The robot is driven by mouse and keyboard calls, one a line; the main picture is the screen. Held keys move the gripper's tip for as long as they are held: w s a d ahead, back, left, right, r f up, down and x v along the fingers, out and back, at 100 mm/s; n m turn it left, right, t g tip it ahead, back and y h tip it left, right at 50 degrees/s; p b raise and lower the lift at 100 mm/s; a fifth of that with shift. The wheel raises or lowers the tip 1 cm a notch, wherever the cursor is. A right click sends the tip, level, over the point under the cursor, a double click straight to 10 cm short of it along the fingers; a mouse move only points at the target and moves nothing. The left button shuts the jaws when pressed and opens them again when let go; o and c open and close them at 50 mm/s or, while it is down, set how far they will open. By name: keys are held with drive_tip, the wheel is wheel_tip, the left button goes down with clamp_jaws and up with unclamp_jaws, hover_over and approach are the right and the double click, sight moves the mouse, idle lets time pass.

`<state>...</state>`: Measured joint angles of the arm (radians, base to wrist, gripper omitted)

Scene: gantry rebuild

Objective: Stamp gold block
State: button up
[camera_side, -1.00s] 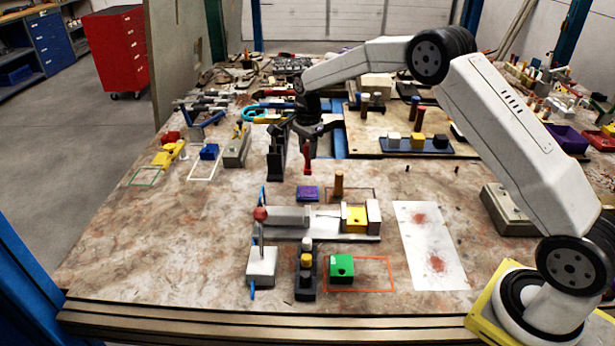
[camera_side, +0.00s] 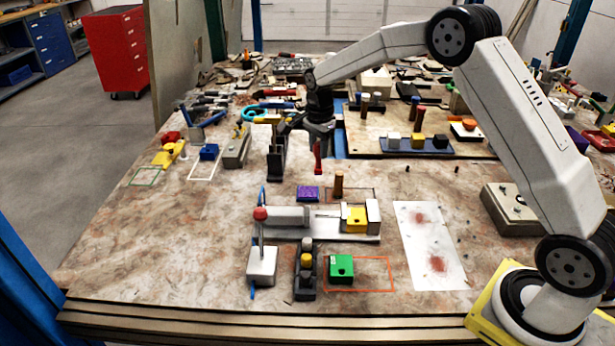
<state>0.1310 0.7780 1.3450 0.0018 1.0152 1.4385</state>
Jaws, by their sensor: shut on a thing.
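My gripper (camera_side: 318,144) is above the back middle of the bench, shut on a slim red-handled tool (camera_side: 318,163), likely a stamp, held upright. The tool's lower end appears to be above the bench. A gold block (camera_side: 356,216) sits between the grey jaws of a clamp (camera_side: 374,216), front right of the gripper. A purple pad (camera_side: 308,193) lies below and slightly left of the held tool. The fingertips are small and partly hidden by the gripper body.
A brown peg (camera_side: 338,185) stands behind the clamp. A red-knobbed lever (camera_side: 260,214) is at its left. A green block (camera_side: 341,266) and black fixture (camera_side: 305,283) are in front. White paper with red marks (camera_side: 428,262) lies right. A black holder (camera_side: 275,162) stands left of the gripper.

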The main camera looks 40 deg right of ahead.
drive_tip(key=s+r, duration=0.2)
drive_tip(key=s, duration=1.1)
drive_tip(key=shift+s, duration=0.25)
drive_tip(key=shift+d+f, duration=0.1)
drive_tip(key=shift+f, duration=0.15)
drive_tip(key=shift+f, duration=2.8)
drive_tip(key=shift+f, duration=0.55)
wheel_tip(320, 180, up, 7)
idle(0.9)
idle(0.9)
